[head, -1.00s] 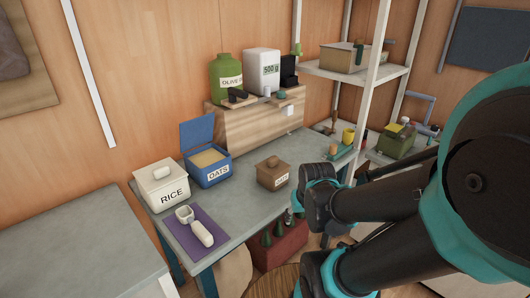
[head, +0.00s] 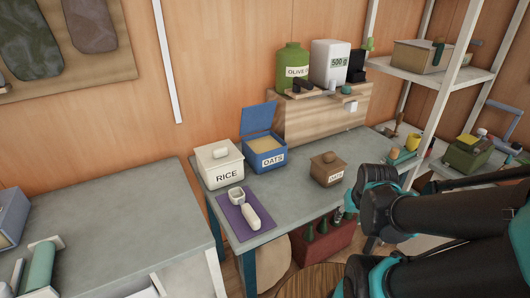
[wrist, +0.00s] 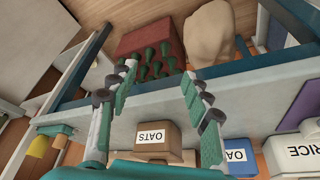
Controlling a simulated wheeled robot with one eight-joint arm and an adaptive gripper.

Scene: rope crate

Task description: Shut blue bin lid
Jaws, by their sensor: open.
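Pale contents show inside. In the wrist view only part of the blue bin (wrist: 240,157) shows at the lower right, upside down. My gripper (wrist: 158,85) is open and empty in the wrist view, its fingers apart above the table's front edge. In the head view the gripper (head: 345,215) is partly hidden by my arm, right of and in front of the blue bin, not touching it.
A white scoop (head: 245,208) lies on a purple mat (head: 236,222). A wooden riser (head: 320,115) stands behind. A red crate (head: 318,245) sits below the table.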

